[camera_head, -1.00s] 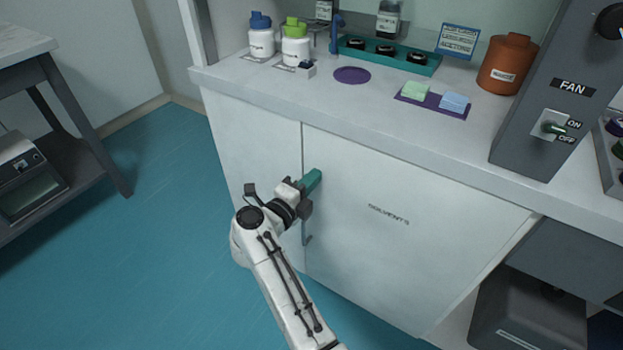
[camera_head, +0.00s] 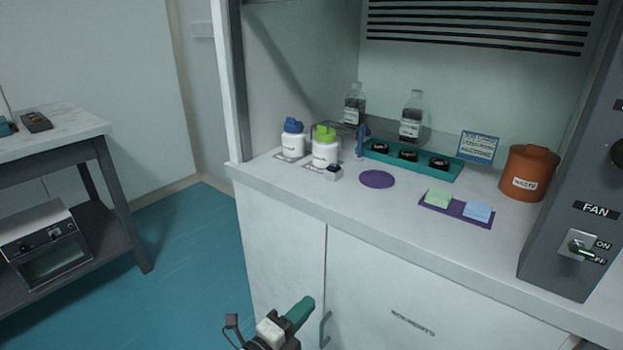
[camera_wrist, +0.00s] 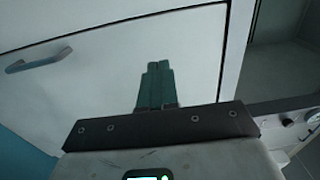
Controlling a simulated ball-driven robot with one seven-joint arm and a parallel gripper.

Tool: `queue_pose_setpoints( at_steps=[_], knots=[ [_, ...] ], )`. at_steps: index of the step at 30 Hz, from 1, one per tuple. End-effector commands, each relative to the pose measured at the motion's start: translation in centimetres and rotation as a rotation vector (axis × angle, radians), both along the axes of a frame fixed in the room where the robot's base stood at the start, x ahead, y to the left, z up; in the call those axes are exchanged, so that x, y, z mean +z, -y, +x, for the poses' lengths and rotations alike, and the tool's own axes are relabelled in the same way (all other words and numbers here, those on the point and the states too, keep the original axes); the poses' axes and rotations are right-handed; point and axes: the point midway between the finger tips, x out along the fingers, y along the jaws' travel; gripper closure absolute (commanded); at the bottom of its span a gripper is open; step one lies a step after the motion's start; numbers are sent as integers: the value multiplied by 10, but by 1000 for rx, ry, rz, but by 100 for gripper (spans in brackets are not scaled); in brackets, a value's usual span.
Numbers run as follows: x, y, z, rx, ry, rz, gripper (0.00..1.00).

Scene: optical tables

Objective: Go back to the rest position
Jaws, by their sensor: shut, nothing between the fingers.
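My gripper (camera_head: 304,308) shows at the bottom of the head view, in front of the white cabinet doors below the worktop. Its teal fingers are together and hold nothing. In the wrist view the shut fingers (camera_wrist: 156,84) point toward a white cabinet door (camera_wrist: 105,75). The door's grey handle (camera_wrist: 38,60) is at the upper left there, apart from the fingers. In the head view the handle (camera_head: 325,329) is just right of the fingers. The doors look closed. Most of my arm is below the head view.
The worktop holds a blue-capped bottle (camera_head: 292,140), a green-capped bottle (camera_head: 325,148), a teal tray (camera_head: 452,172), a purple disc (camera_head: 377,179) and an orange waste jar (camera_head: 528,173). The fan switch box (camera_head: 566,240) is at right. A side table (camera_head: 75,140) stands left; blue floor lies between.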

Motion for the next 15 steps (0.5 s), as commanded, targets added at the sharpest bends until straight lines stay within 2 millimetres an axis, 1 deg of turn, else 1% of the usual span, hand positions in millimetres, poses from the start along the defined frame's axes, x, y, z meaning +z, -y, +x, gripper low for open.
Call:
queue_pose_setpoints(
  at_steps=[1, 4, 8, 12, 15],
  knots=[
    [3, 8, 5, 22, 21, -25, 100],
    [17, 22, 18, 117, 85, -107, 100],
    [38, 35, 31, 287, 164, -265, 100],
    [50, 42, 31, 476, 194, -455, 100],
    [48, 45, 24, 609, 178, -592, 100]
  ],
)
